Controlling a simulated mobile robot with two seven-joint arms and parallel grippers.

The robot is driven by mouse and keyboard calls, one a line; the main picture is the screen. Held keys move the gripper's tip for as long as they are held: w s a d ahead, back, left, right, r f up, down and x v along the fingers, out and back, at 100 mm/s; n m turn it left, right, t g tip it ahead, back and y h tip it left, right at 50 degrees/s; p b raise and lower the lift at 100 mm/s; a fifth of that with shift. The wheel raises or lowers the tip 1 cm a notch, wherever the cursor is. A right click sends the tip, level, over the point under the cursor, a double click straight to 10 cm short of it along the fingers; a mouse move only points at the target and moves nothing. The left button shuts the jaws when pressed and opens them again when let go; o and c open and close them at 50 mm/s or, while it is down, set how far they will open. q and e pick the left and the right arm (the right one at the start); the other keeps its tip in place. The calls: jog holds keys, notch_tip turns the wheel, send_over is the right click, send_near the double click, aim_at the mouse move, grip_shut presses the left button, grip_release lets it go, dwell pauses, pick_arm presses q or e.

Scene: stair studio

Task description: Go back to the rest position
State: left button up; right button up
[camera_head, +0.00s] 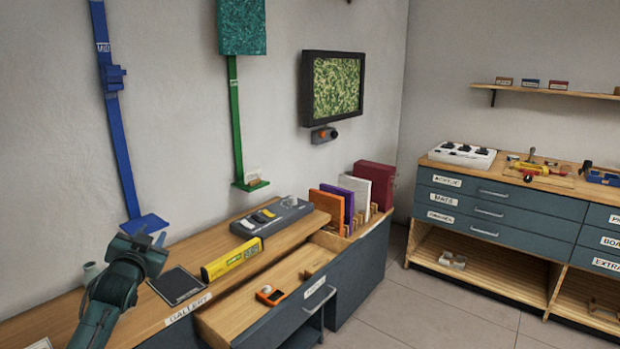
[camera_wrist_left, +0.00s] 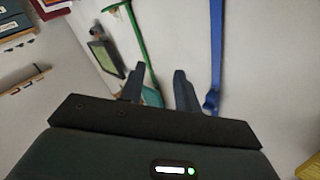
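My left gripper (camera_head: 150,237) is raised above the left end of the wooden counter, in front of the wall. In the left wrist view, my left gripper (camera_wrist_left: 158,84) shows two dark fingers held apart with nothing between them; the wall and hanging rails lie beyond. My right gripper is in neither view.
The counter (camera_head: 228,236) bears a dark tablet (camera_head: 176,286), a yellow level (camera_head: 231,259) and a grey switch box (camera_head: 270,217). A drawer (camera_head: 246,305) stands open with an orange device (camera_head: 269,295) inside. Blue (camera_head: 119,140) and green (camera_head: 236,130) rails hang behind. The floor (camera_head: 420,310) is clear.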

pick_arm(q)
jog(key=s+d+f+g+h, duration=0.2)
jog(key=s+d+f, duration=0.3)
jog(key=s+f, duration=0.3)
jog(key=s+d+f+g+h, duration=0.1)
jog(key=s+d+f, duration=0.5)
jog(key=f, duration=0.5)
jog(key=s+d+f+g+h, duration=0.1)
jog(key=s+d+f, duration=0.3)
jog(key=s, duration=0.9)
jog(key=s+d+f+n+g+h, duration=0.1)
jog(key=s+d+f+g, duration=0.2)
jog(key=s, duration=0.9)
jog(key=d+f, duration=0.1)
jog(key=d, duration=0.2)
jog(key=shift+s+d+f+h, duration=0.2)
jog(key=shift+s+d+h, duration=0.15)
jog(key=shift+d+h, duration=0.05)
